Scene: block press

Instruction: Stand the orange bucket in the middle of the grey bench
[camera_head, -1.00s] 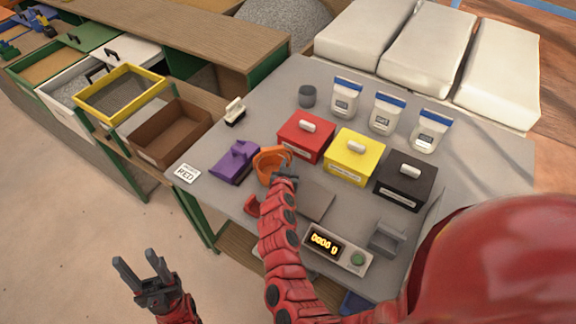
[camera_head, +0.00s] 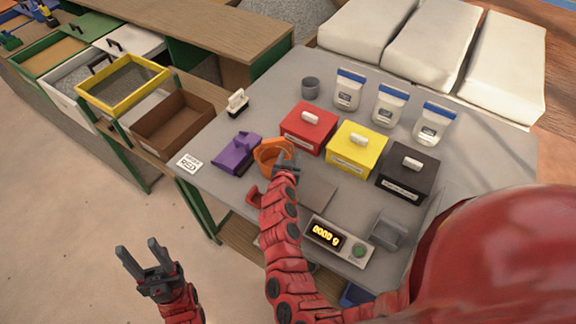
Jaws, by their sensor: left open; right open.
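The orange bucket (camera_head: 266,153) stands on the grey bench (camera_head: 262,103), between a purple block-like item (camera_head: 236,152) and the red box (camera_head: 308,127). My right gripper (camera_head: 286,160) is at the near right side of the bucket, its jaws open by the rim or handle. The jaws partly cover the bucket, and I cannot tell whether they touch it. My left gripper (camera_head: 138,256) is open and empty over the floor, left of the bench.
A yellow box (camera_head: 357,147), black box (camera_head: 408,170) and several white jars stand behind. A scale (camera_head: 338,243) with a lit display is nearer me. A small red item (camera_head: 254,196) and grey plate (camera_head: 316,195) lie near my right arm. A brown tray (camera_head: 172,125) stands left.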

